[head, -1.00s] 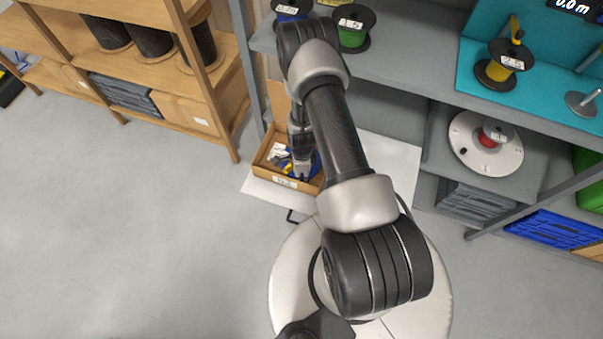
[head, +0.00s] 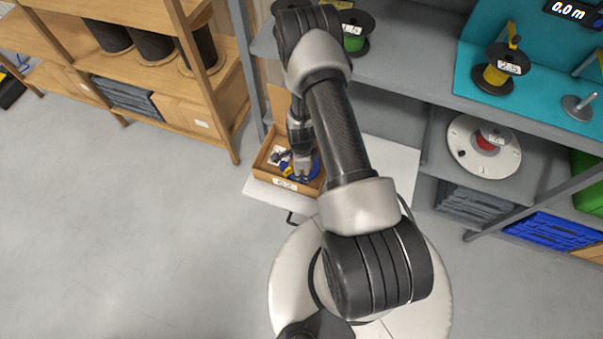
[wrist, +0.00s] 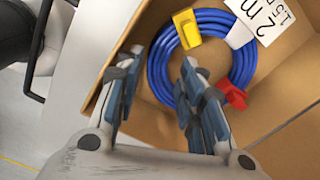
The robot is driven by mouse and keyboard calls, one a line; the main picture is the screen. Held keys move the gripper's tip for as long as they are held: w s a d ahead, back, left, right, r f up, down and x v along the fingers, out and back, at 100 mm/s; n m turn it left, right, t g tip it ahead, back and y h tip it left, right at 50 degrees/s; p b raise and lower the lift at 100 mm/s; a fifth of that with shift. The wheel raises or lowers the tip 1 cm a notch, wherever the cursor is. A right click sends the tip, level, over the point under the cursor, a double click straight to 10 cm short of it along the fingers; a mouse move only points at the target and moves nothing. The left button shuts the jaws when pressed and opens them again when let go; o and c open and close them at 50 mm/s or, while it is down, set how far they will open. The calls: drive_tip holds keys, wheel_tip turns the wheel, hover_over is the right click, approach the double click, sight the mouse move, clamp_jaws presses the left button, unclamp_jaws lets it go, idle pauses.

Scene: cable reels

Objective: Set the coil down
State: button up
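The blue cable coil (wrist: 160,72) lies in an open cardboard box (wrist: 283,108), with a yellow clip (wrist: 186,28), a red clip (wrist: 231,95) and a white tag reading "2 m" (wrist: 262,20). In the wrist view my gripper (wrist: 160,75) has its fingers spread. The coil's left side shows between them, with gaps visible, and the right finger overlaps part of the coil. In the head view my gripper (head: 303,172) is down at the box (head: 312,188), and the blue coil (head: 314,167) is partly hidden by it.
The box stands on a white surface (head: 262,194) beside a wooden shelf rack (head: 222,110) on the left. A grey bench (head: 400,62) with cable spools is behind and to the right. A white reel disc (head: 468,155) sits on the lower shelf. The floor at left is clear.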

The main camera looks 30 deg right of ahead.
drive_tip(key=w+a+r+n+t+p, duration=0.15)
drive_tip(key=r+n, duration=0.25)
drive_tip(key=r, duration=0.9)
drive_tip(key=a+r+n, duration=0.2)
drive_tip(key=r+n, duration=0.1)
drive_tip(key=r, duration=0.9)
drive_tip(key=a+r+n+t, duration=0.15)
drive_tip(key=r+n, duration=0.25)
drive_tip(key=r, duration=0.9)
drive_tip(key=s+a+r+n, duration=0.3)
drive_tip(key=s+r+n, duration=0.3)
drive_tip(key=s+r, duration=0.2)
drive_tip(key=s+a+r+n+t, duration=0.1)
drive_tip(key=s+a+r+n, duration=0.3)
drive_tip(key=s+r+n, duration=0.2)
drive_tip(key=shift+s+a+r+n+t, duration=0.35)
drive_tip(key=shift+s+r, duration=0.85)
drive_tip(key=shift+s, duration=0.95)
drive_tip(key=shift+f, duration=0.1)
